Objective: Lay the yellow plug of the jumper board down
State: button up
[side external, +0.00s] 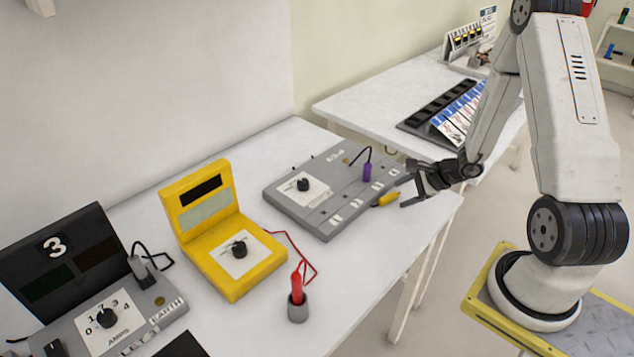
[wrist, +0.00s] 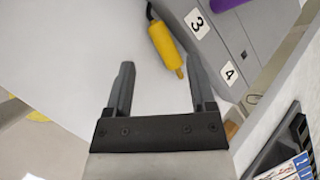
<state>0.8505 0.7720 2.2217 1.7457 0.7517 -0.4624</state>
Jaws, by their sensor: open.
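The yellow plug (side external: 389,198) lies on the white table against the front right edge of the grey jumper board (side external: 327,228). In the wrist view the yellow plug (wrist: 165,48) lies beside the board's edge near labels 3 and 4, with a dark cord at its far end and a thin tip towards my side. My gripper (side external: 404,192) is open at the right of the plug, close to it. In the wrist view my gripper (wrist: 163,82) has its fingers apart, with the plug just beyond the fingertips and nothing between them. A purple plug (side external: 367,172) stands upright in the board.
A yellow meter (side external: 228,275) and a red probe in a grey holder (side external: 298,308) stand to the left. A grey unit marked EARTH (side external: 110,325) is at far left. Bare white table (side external: 385,245) lies in front of the board, up to the table's edge.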

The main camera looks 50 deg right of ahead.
jog(key=v, duration=0.7)
jog(key=shift+s+r, duration=0.2)
jog(key=shift+s, duration=0.05)
dwell(1.0)
jog(key=a+r+n+g+h, duration=0.1)
jog(key=a+r+n+g, duration=0.1)
jog(key=a+n, duration=0.8)
jog(key=a+r+n+g+h, duration=0.2)
jog(key=a+r+n, duration=0.3)
jog(key=a+n, duration=0.6)
jog(key=shift+w+r+n+g+h, duration=0.15)
jog(key=shift+w+n+g+h, duration=0.15)
jog(key=shift+n+g, duration=0.8)
jog(key=shift+a+n+t, duration=0.1)
jog(key=shift+n+t, duration=0.2)
